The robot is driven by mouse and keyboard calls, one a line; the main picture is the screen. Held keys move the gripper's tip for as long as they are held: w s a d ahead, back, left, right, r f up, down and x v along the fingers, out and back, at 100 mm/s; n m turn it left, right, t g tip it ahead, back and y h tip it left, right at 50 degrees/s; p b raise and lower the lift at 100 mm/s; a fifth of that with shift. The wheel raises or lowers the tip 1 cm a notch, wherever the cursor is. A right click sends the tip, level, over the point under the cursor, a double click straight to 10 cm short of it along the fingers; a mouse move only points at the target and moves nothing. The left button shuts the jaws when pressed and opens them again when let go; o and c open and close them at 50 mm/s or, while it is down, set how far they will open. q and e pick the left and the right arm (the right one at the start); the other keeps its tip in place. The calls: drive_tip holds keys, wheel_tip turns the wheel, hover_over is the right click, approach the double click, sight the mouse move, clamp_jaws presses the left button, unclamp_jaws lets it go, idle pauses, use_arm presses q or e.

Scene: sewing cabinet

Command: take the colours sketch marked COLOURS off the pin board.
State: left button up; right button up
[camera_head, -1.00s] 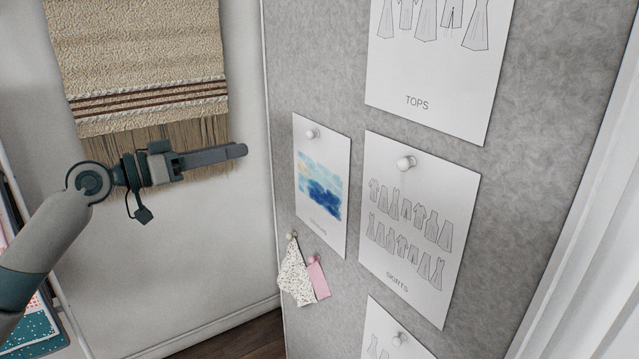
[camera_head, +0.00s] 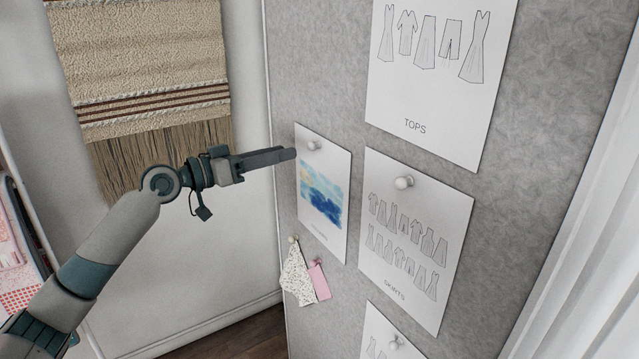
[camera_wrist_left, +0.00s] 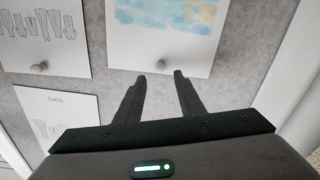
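The colours sketch (camera_head: 322,196) is a white sheet with a blue and yellow watercolour patch. It hangs on the grey pin board (camera_head: 330,75) by one white pin (camera_head: 314,145) near its top. Its small label is too faint to read clearly. My left gripper (camera_head: 294,154) is at the sheet's upper left edge in the head view. In the left wrist view the sketch (camera_wrist_left: 122,42) lies ahead, with the pin (camera_wrist_left: 162,64) between the two fingertips (camera_wrist_left: 160,76). The fingers are apart with nothing between them that I can see gripped. My right gripper is not in view.
A sheet marked TOPS (camera_head: 440,100) and one marked SKIRTS (camera_head: 412,235) are pinned to the right. Another sheet (camera_head: 385,335) shows below. Fabric swatches (camera_head: 297,278) hang under the sketch. A woven hanging (camera_head: 145,60) is on the left wall; a white curtain (camera_head: 590,230) is at right.

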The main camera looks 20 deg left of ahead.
sight(308, 147)
use_arm(q)
drive_tip(key=shift+x, duration=1.1)
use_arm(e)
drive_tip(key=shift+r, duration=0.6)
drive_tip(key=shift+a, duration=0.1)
use_arm(q)
drive_tip(key=shift+p, duration=0.3)
